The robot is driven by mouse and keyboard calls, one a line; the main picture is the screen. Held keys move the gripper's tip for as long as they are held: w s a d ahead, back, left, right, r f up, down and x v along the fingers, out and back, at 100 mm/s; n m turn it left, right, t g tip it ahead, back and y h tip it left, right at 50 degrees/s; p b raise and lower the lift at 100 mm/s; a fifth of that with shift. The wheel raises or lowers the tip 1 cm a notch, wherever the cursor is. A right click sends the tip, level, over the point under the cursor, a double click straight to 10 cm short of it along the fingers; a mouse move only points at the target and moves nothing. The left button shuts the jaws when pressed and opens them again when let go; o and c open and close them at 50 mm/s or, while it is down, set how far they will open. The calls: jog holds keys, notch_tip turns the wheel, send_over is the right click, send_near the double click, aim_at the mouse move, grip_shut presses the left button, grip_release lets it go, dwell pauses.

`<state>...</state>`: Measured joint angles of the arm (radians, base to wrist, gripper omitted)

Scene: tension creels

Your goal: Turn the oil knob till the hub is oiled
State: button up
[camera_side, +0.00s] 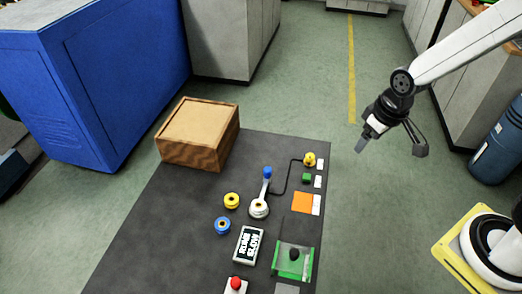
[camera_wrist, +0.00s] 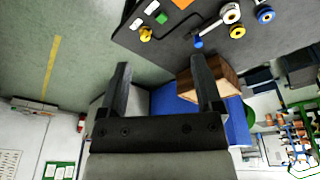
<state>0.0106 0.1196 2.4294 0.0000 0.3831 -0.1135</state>
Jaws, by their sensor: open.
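A small yellow knob (camera_side: 310,159), which looks like the oil knob, stands at the far right of the dark mat. A thin black line runs from it towards the white hub (camera_side: 259,208), which has an arm ending in a blue ball (camera_side: 267,172). My gripper (camera_side: 391,147) is open and empty, in the air to the right of the mat, apart from the knob. In the wrist view the yellow knob (camera_wrist: 146,34) lies beyond my fingertips (camera_wrist: 163,65), and the hub (camera_wrist: 230,13) is at the upper right. I cannot tell whether the hub is oiled.
The dark mat (camera_side: 155,235) also bears a wooden box (camera_side: 190,155), yellow (camera_side: 231,200) and blue (camera_side: 222,225) spools, a green block (camera_side: 307,178), an orange square (camera_side: 302,202), a RUN SLOW sign (camera_side: 248,245), a green tray (camera_side: 307,267) and a red button (camera_side: 236,283).

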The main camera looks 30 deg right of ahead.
jog(key=w+d+f+n, duration=0.1)
jog(key=w+f+n, duration=0.2)
jog(key=w, duration=0.5)
jog(key=n+g, duration=0.2)
jog(key=n, duration=0.5)
send_over(311, 155)
notch_tip(311, 155, down, 17)
jog(key=shift+s+a+f, duration=0.1)
jog(key=shift+s+a, duration=0.05)
jog(key=shift+f+n, duration=0.4)
jog(key=shift+f, duration=0.1)
jog(key=shift+f, duration=0.15)
jog(key=shift+f, duration=3.7)
jog(key=shift+c, duration=0.3)
